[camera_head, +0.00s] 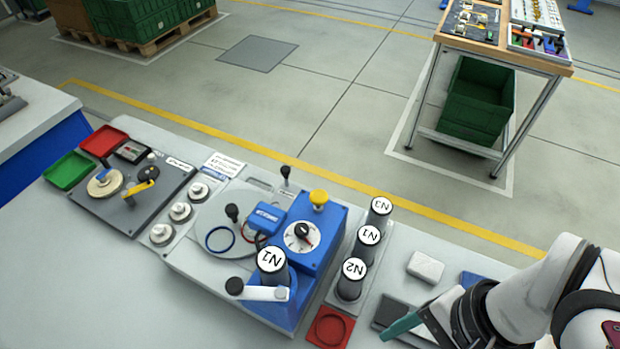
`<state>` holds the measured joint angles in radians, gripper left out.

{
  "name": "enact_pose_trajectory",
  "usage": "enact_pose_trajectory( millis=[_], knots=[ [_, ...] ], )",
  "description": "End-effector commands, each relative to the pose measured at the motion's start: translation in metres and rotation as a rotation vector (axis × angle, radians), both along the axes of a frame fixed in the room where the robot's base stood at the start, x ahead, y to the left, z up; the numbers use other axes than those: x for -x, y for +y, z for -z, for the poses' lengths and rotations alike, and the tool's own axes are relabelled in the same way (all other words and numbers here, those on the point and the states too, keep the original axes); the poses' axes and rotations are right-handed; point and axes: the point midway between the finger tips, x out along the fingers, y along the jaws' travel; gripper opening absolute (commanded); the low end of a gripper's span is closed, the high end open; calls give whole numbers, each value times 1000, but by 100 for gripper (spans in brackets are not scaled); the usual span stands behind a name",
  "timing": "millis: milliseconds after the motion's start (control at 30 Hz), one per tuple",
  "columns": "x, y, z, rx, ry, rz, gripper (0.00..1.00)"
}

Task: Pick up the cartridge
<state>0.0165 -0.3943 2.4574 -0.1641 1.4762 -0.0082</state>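Several dark cylindrical cartridges with white labelled tops stand upright. One marked N1 (272,262) sits in the blue and grey machine (318,232), behind a lever with a black knob. Three more stand in a row in a grey rack (337,291) to its right: N3 (380,208) at the back, another N1 (369,237) in the middle and N2 (352,272) in front. My gripper (398,327) is at the lower right, to the right of the rack and apart from the cartridges. A teal finger shows; the other finger is not clear, so its opening cannot be told.
A red square pad with a round recess (329,327) lies in front of the rack. A white block (426,267) lies near my gripper. A dark fixture panel (130,185) with red and green trays is at the left. A wooden-topped table (550,66) stands beyond.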

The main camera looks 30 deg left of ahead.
Motion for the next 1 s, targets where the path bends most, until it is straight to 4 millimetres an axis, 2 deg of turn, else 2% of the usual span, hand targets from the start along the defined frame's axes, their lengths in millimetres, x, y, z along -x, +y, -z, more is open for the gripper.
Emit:
enact_pose_trajectory(
  millis=[100,200,300,400,500,800,1000],
  knots=[
    [-38,35,-8,-174,272,101,66],
    [-77,63,-7,-332,487,194,66],
    [-110,82,0,-456,643,270,66],
    [-130,91,6,-529,728,316,66],
    [-131,102,11,-553,757,328,66],
    [-89,163,42,-550,756,326,66],
    [-75,185,53,-549,756,327,66]
  ],
)
